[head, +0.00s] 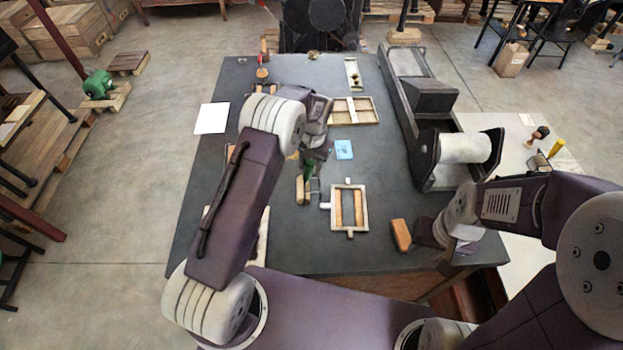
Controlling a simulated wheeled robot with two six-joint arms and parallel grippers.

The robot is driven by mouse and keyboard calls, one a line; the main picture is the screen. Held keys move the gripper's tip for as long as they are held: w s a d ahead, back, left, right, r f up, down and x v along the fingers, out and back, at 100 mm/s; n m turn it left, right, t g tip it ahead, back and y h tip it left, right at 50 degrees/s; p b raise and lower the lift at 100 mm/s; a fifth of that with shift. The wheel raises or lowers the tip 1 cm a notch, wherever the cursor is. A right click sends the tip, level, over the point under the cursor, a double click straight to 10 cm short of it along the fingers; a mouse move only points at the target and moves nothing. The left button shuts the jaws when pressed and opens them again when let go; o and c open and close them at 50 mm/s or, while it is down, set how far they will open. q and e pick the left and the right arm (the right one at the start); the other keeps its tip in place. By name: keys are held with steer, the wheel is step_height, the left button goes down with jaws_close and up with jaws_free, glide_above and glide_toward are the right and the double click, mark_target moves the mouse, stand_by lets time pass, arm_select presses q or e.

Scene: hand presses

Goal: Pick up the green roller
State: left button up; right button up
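A small green part, apparently the green roller (308,171), shows just below my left gripper (312,158) near the middle of the dark table. My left arm and wrist cover part of it, so I cannot tell whether the fingers touch it. The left fingers are too small and hidden to show whether they are open or shut. My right gripper (428,236) is low over the table's front right corner, beside an orange-brown block (401,234). Its fingers are not clear.
A wooden frame (338,222) lies right of the green part, with a blue card (344,149) and a wooden tray (372,104) behind. A press with a white cylinder (464,148) stands at right. White paper (212,118) lies at the left edge. The table's front middle is bare.

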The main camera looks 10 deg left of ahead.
arm_select(q)
steer(key=shift+s+r, duration=0.1)
jaws_close()
